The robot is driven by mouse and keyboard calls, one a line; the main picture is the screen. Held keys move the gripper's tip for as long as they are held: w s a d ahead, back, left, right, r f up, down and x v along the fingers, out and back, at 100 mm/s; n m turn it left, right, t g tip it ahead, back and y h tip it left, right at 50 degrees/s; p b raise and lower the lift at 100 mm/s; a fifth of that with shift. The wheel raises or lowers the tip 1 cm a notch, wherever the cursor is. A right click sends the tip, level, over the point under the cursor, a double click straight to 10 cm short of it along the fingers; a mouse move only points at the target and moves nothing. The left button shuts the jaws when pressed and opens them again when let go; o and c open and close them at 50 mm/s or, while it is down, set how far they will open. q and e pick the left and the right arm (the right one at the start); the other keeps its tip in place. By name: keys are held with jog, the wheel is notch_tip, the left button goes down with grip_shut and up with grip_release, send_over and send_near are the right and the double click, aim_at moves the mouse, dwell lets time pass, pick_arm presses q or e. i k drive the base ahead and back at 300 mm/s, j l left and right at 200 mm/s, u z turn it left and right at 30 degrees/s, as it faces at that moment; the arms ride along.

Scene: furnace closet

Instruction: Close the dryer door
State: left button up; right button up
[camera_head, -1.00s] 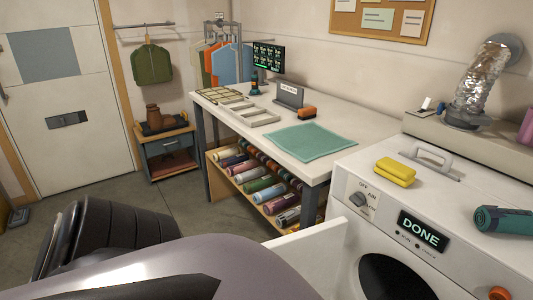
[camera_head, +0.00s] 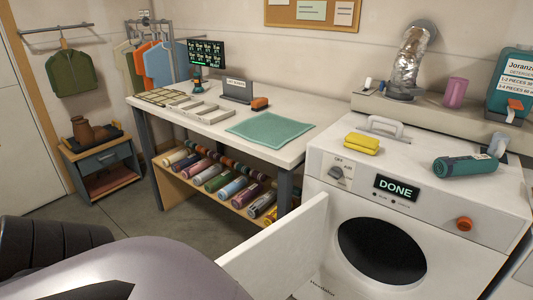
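The dryer (camera_head: 345,190) is a white machine at the right, and its display reads "DONE". Its white door (camera_head: 275,250) stands open, swung out to the left of the round dark opening (camera_head: 381,251). The opening looks dark, with nothing visible inside. A dark ribbed part of my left arm shows at the lower left, along with a large greyish curved part of my own body at the bottom. The door's lower part is cut off behind that curved part and the frame edge. Neither gripper's fingers are in view.
On the dryer top lie a yellow sponge (camera_head: 362,144), a handle (camera_head: 384,127) and a green rolled item (camera_head: 464,166). A white table (camera_head: 205,127) with a teal cloth (camera_head: 269,130) stands left of the dryer. A detergent container (camera_head: 509,85) stands on the back ledge. Floor shows beyond my arm.

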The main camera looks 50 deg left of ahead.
aim_at(272, 264)
jog(key=k+j+z, duration=0.1)
jog(key=j, duration=0.25)
jog(key=k+j+z, duration=0.1)
jog(key=k+j, duration=0.25)
jog(key=j, duration=0.3)
jog(key=k+j+z, duration=0.1)
jog(key=j, duration=0.3)
jog(key=j+z, duration=0.1)
jog(key=j, duration=0.55)
jog(key=k+j, duration=0.1)
jog(key=j, duration=0.55)
jog(key=j+z, duration=0.15)
jog(key=j, duration=0.45)
jog(key=z, duration=0.2)
